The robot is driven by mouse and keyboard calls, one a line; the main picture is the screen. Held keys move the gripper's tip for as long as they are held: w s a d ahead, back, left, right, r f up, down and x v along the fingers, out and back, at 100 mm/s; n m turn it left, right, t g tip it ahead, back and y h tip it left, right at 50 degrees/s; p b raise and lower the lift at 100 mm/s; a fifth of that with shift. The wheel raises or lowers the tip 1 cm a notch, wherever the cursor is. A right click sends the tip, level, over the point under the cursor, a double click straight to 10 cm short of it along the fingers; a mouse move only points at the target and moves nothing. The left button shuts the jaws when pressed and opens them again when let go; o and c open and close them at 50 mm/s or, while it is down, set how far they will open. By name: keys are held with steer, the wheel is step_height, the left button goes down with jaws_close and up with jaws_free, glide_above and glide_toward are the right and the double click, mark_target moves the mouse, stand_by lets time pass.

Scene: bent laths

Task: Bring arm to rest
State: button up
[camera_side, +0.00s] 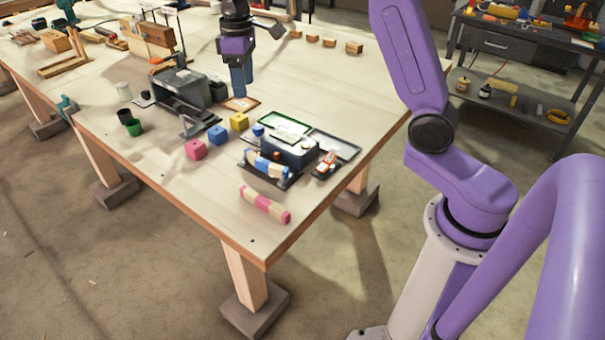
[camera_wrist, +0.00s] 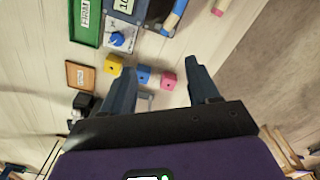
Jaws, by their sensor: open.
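My gripper (camera_side: 238,78) hangs above the wooden workbench (camera_side: 330,90), pointing down, near the middle of the side view. In the wrist view its two dark fingers (camera_wrist: 162,88) stand wide apart with nothing held between them. A yellow block (camera_side: 239,121), a blue block (camera_side: 217,135) and a pink block (camera_side: 195,149) stand in a row on the bench, in front of the gripper in the side view. In the wrist view the blue block (camera_wrist: 143,75) and pink block (camera_wrist: 168,80) show between the fingers, and the yellow block (camera_wrist: 113,65) beside the left finger.
A grey machine (camera_side: 183,90) stands left of the gripper. Green and white cups (camera_side: 133,127) are at the bench's left. A blue-striped roll (camera_side: 268,165), a pink-striped roll (camera_side: 265,204) and a green tray (camera_side: 284,126) lie near the front corner.

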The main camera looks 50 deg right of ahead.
steer(key=s+a+n, duration=0.2)
steer(key=s+a, duration=0.2)
steer(key=s, duration=0.4)
steer(key=s+a+n, duration=0.1)
steer(key=s+a, duration=0.2)
steer(key=s, duration=0.6)
steer(key=s+d+f+n, duration=0.1)
steer(key=s+d+f, duration=0.1)
steer(key=s, duration=0.8)
steer(key=s+d+f+n, duration=0.2)
steer(key=s, duration=0.7)
steer(key=shift+s+d+f, duration=0.2)
steer(key=shift+s+f, duration=0.05)
steer(key=shift+s, duration=0.1)
